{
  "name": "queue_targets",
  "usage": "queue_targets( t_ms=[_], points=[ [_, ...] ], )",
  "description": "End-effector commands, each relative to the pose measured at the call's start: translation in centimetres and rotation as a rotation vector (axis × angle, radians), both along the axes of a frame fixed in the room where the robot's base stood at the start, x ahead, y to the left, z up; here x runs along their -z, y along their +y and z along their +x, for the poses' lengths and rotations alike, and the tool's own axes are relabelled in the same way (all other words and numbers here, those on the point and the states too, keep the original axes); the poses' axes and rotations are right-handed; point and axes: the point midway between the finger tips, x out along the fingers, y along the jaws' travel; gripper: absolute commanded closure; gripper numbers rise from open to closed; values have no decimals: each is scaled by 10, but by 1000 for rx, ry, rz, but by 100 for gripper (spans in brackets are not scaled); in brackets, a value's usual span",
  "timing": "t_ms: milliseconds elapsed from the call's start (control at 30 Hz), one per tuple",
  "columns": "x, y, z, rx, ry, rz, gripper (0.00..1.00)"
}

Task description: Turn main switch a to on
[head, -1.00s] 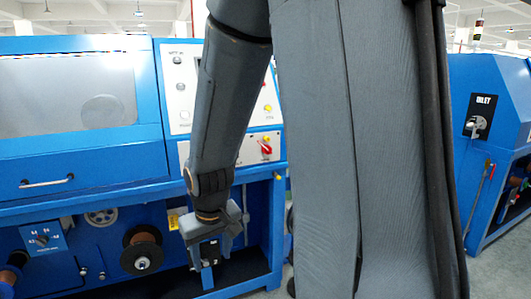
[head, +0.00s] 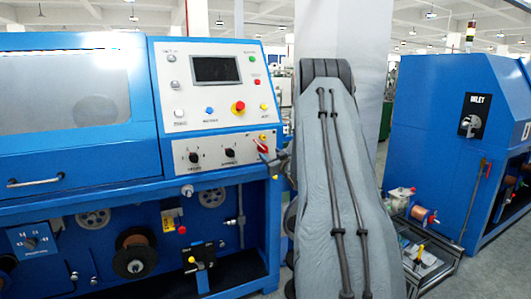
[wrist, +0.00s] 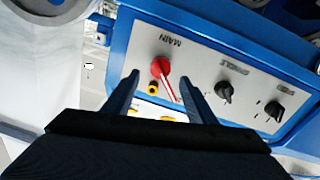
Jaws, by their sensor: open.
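The main switch (wrist: 161,68) is a red rotary knob under the word MAIN on the grey panel. Its pointed red handle with a pale stripe slants down and right in the wrist view. My gripper (wrist: 162,80) is open, one finger on each side of the knob; I cannot tell whether either finger touches it. In the head view the red switch (head: 263,149) is at the right end of the lower panel, with my gripper (head: 276,160) close beside it, small and partly hidden by my arm.
Two black knobs (wrist: 223,91) (wrist: 274,110) sit right of the switch in the wrist view, and a small yellow button (wrist: 153,88) sits just below it. The blue machine (head: 80,190) fills the left of the head view. Another blue cabinet (head: 440,140) stands right.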

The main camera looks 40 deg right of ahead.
Motion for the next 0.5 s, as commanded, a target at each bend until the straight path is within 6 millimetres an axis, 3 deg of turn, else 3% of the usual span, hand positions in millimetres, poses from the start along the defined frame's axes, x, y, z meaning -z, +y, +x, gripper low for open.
queue_targets(
  t_ms=[300, 500],
  points=[
    [0, -12, 46, -1, 1, 0, 49],
    [0, -16, 59, 0, 2, 1, 49]
  ],
)
